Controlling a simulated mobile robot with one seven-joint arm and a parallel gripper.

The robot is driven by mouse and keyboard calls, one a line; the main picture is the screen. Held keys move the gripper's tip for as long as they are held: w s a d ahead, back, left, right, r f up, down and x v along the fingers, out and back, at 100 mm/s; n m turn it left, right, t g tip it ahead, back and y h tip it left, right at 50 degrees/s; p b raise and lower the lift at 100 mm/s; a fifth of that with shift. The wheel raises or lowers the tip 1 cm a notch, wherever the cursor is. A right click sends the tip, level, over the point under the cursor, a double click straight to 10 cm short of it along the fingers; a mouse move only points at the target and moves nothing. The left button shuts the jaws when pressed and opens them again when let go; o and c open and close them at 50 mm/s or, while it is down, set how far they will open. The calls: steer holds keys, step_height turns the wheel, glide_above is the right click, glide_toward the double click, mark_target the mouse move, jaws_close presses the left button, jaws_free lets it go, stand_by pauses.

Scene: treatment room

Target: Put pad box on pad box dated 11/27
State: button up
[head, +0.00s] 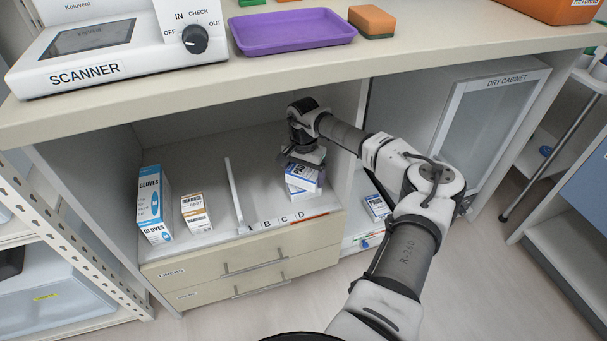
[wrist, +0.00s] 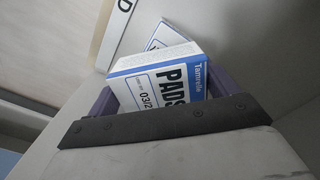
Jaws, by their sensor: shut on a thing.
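My gripper (head: 306,158) reaches into the open shelf and is shut on a white and blue pad box (head: 305,172). In the wrist view the held pad box (wrist: 160,80) reads "PADS" and a date starting 03/2, between purple fingers (wrist: 222,82). A second pad box (head: 298,189) is directly below the held one, near the shelf's front edge by letters C and D. Part of it shows behind the held box in the wrist view (wrist: 165,35). Its date is not readable, and I cannot tell whether the boxes touch.
A white divider (head: 234,195), a bandage box (head: 195,213) and a gloves box (head: 153,205) stand to the left on the shelf. Another pad box (head: 377,206) lies in the compartment to the right. The countertop (head: 270,75) overhangs the shelf.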

mark_target(303, 170)
steer(key=o, duration=0.9)
steer(key=shift+r+p, duration=0.6)
steer(key=shift+r, duration=3.3)
